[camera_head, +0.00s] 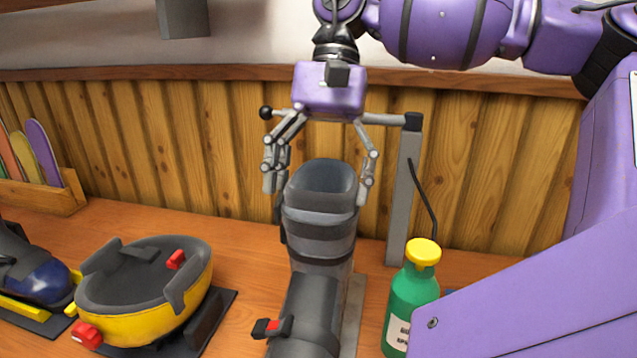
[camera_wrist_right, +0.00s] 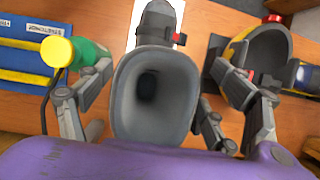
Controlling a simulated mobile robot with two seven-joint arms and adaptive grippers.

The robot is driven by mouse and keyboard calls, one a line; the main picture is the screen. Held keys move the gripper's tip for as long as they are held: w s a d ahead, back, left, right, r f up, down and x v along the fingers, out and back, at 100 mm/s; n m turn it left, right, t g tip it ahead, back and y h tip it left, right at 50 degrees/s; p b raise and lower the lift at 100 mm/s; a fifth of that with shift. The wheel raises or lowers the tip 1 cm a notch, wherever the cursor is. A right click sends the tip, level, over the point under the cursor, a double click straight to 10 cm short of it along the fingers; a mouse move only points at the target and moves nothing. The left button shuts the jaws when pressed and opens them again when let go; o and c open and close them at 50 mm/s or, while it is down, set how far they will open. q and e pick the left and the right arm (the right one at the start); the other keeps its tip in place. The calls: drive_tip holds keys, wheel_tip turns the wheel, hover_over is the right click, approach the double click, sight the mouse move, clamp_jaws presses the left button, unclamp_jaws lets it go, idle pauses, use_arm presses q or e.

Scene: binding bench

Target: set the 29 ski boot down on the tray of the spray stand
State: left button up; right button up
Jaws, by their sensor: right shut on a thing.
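The dark grey ski boot (camera_head: 318,232) stands upright in the middle of the head view, toe toward me. No number 29 is readable on it. My right gripper (camera_head: 319,188) is above it, its fingers shut on either side of the cuff. In the right wrist view the boot's open top (camera_wrist_right: 152,100) lies between the fingers (camera_wrist_right: 155,115). The spray stand has a grey post (camera_head: 403,190) with a side bar. Its pale tray (camera_head: 354,315) shows beneath and right of the boot. I cannot tell whether the sole touches it. My left gripper is not in view.
A green bottle (camera_head: 411,305) with a yellow cap stands close right of the boot. A yellow and grey shell (camera_head: 150,290) with red clips is on the left, beside a dark blue item (camera_head: 30,275). A wooden rack (camera_head: 45,195) stands at the far left. A plank wall closes the back.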

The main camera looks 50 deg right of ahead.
drive_tip(key=shift+f, duration=0.1)
drive_tip(key=o, duration=2)
drive_tip(key=shift+c, duration=0.2)
drive_tip(key=shift+o, duration=0.3)
drive_tip(key=shift+f, duration=0.15)
drive_tip(key=v, duration=1.2)
